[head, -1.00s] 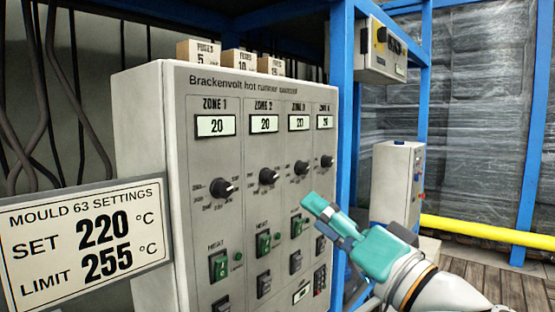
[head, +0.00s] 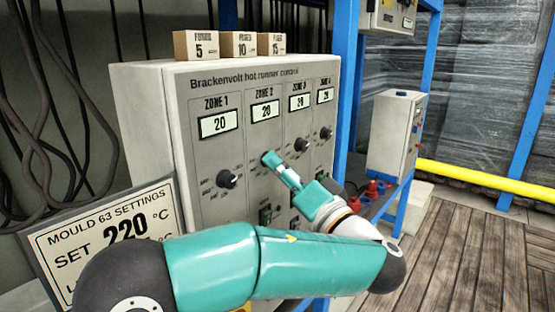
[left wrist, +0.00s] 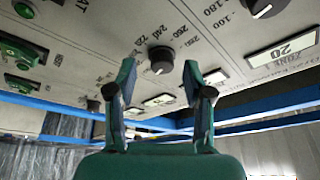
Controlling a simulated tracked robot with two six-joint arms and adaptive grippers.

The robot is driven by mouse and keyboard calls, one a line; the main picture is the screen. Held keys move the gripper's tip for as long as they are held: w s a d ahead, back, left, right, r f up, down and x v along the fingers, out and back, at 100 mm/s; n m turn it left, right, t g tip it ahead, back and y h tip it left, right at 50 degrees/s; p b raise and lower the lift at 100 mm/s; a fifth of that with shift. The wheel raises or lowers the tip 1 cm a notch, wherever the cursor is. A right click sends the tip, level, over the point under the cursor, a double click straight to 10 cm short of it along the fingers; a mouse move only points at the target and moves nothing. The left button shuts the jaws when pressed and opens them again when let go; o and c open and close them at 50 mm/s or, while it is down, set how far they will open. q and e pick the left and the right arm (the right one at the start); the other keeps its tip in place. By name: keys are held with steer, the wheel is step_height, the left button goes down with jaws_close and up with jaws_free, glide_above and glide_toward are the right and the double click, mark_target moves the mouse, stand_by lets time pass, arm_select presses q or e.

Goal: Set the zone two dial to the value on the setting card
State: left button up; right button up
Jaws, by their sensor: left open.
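My left gripper (head: 270,160) is in front of the zone 2 column of the grey control cabinet (head: 222,100). In the left wrist view its fingers (left wrist: 159,66) are apart, with the black zone two dial (left wrist: 162,60) showing between their tips. I cannot tell whether they touch it. In the head view the gripper hides that dial. The dial's white mark is small, so its setting cannot be read. The zone 2 display (head: 265,112) reads 20. The setting card (head: 95,235) shows SET 220 °C; my arm covers most of its limit line. My right gripper is out of view.
The zone 1 dial (head: 227,179) and zone 3 dial (head: 301,144) sit either side. Green heat switches (head: 265,214) are below. Fuse boxes (head: 240,44) stand on top of the cabinet. Blue rack posts (head: 348,80) rise on the right. The wooden floor (head: 470,250) is clear.

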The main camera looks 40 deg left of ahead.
arm_select(q)
steer(key=shift+w+a+r, duration=0.15)
steer(key=shift+a, duration=0.3)
jaws_close()
